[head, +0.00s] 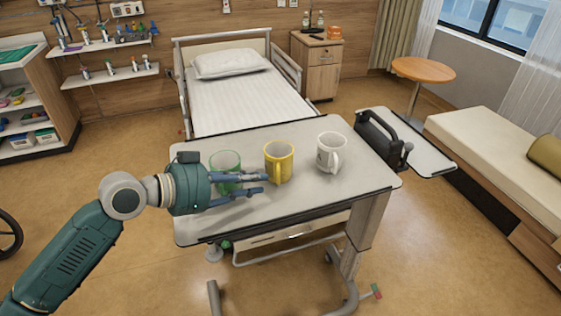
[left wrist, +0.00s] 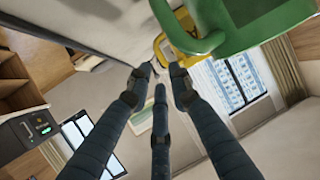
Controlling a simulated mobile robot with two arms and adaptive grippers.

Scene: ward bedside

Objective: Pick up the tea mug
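Three mugs stand upright in a row on the overbed table (head: 345,184): a green mug (head: 226,160), a yellow mug (head: 279,152) and a white mug (head: 331,146). I cannot tell which one is the tea mug. My left gripper (head: 264,184) is in front of the green mug, its fingertips close to the yellow mug's near side. In the left wrist view the fingers (left wrist: 160,76) are spread with nothing between them. The green mug (left wrist: 235,22) is beside them, and part of the yellow mug (left wrist: 163,46) shows beyond the tips. My right gripper is out of view.
A black handled object (head: 378,140) sits at the table's right, by a side leaf (head: 432,160). The bed (head: 232,103) is behind the table. The table's front right is clear. A bench (head: 490,140) and a round table (head: 424,70) stand at right.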

